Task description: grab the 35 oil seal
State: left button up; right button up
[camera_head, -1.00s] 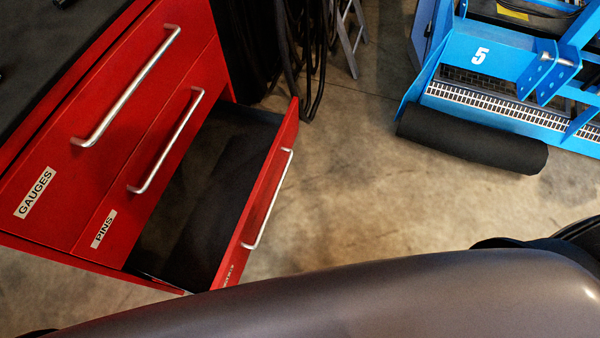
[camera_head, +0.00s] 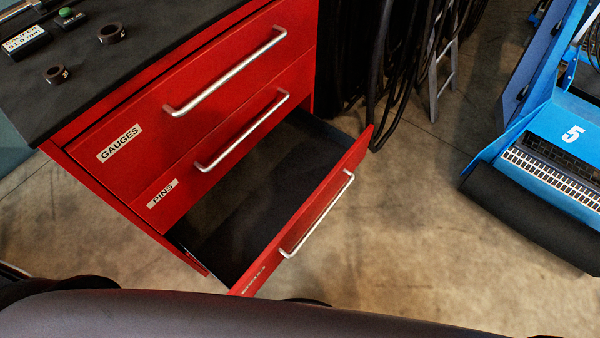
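Two small dark rings that look like oil seals lie on the black top of the red cabinet, at the upper left. The nearer ring (camera_head: 57,75) has a small pale marking on it, too small to read surely. The farther ring (camera_head: 112,34) lies to its right and further back, also with a faint marking. I cannot tell which one is the 35. Neither of my grippers is in view.
The red cabinet (camera_head: 75,148) has drawers labelled GAUGES and PINS. Below them an open drawer (camera_head: 325,215) juts out and looks empty. A display block (camera_head: 25,42) and a green-buttoned item (camera_head: 70,17) stand near the rings. A blue machine (camera_head: 560,130) is at right.

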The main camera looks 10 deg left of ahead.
aim_at(55, 74)
jog(key=u, duration=2.45)
jog(key=j, duration=0.1)
